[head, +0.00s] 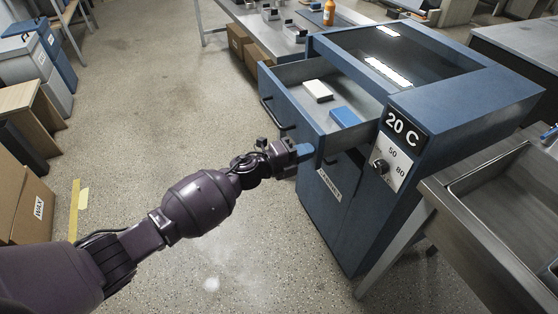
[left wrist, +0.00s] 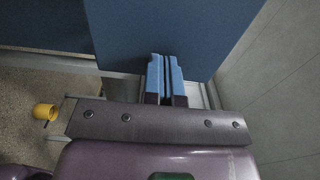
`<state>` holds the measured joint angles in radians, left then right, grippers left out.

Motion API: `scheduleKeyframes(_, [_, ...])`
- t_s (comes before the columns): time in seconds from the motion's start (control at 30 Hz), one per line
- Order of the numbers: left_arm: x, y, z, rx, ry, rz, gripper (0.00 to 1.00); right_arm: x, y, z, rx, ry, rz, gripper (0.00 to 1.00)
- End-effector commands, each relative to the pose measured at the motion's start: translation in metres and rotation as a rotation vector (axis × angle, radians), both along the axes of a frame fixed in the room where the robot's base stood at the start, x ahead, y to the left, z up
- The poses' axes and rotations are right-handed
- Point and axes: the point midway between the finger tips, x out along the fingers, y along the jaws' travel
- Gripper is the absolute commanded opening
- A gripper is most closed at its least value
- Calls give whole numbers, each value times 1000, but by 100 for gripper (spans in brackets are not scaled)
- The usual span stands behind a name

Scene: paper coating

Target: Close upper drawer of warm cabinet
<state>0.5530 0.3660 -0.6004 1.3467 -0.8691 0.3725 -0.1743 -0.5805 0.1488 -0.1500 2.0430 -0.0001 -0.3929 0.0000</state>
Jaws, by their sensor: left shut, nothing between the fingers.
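The warm cabinet (head: 365,215) is blue, with a "20 C" display and a dial on its right-hand face. Its upper drawer (head: 290,112) stands pulled out, with a white block (head: 317,90) and a blue block (head: 345,116) inside. My left gripper (head: 306,151) is at the near end of the drawer front, beside the dark bar handle (head: 272,116) and not around it. In the left wrist view its blue fingers (left wrist: 166,78) are together and empty, against or close to a blue panel (left wrist: 145,30). Whether they touch it I cannot tell. My right gripper is not in view.
A steel sink bench (head: 480,200) stands close at the cabinet's right. A bench with small items and an orange bottle (head: 329,12) is behind, with cardboard boxes (head: 240,45) below. Boxes (head: 25,195) stand at the left. The floor (head: 150,120) between is open.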

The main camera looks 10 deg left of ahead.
Motion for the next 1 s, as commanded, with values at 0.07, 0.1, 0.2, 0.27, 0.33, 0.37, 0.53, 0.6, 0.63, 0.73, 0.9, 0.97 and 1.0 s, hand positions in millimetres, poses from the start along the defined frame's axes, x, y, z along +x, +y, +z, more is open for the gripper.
scheduleKeyframes(0.07, [13, -21, -5, -2, 5, -4, 0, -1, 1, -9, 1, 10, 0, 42])
scheduleKeyframes(0.1, [19, -30, -5, -2, 5, -3, 0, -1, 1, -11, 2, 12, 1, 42])
scheduleKeyframes(0.2, [33, -52, -6, -2, 5, -3, 0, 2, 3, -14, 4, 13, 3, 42])
scheduleKeyframes(0.27, [41, -63, -7, 0, 6, -2, 0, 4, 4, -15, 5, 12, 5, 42])
scheduleKeyframes(0.33, [49, -76, -7, 0, 6, -3, 0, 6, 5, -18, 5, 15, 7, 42])
scheduleKeyframes(0.37, [53, -80, -6, 0, 6, -3, 0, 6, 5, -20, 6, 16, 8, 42])
scheduleKeyframes(0.53, [68, -102, -6, 0, 6, 0, 0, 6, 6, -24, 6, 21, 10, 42])
scheduleKeyframes(0.6, [73, -108, -4, 0, 4, -1, 0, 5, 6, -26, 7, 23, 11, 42])
scheduleKeyframes(0.63, [74, -111, -4, 0, 4, -1, 0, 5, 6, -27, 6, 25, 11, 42])
scheduleKeyframes(0.73, [78, -116, -3, 0, 2, -1, 0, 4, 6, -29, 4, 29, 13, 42])
scheduleKeyframes(0.9, [81, -120, -1, 0, 1, 0, 0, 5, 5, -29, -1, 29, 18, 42])
scheduleKeyframes(0.97, [81, -120, -1, 0, 0, 0, 0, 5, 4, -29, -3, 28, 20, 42])
scheduleKeyframes(1.0, [81, -120, 0, 0, 0, 0, 0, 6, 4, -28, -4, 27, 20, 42])
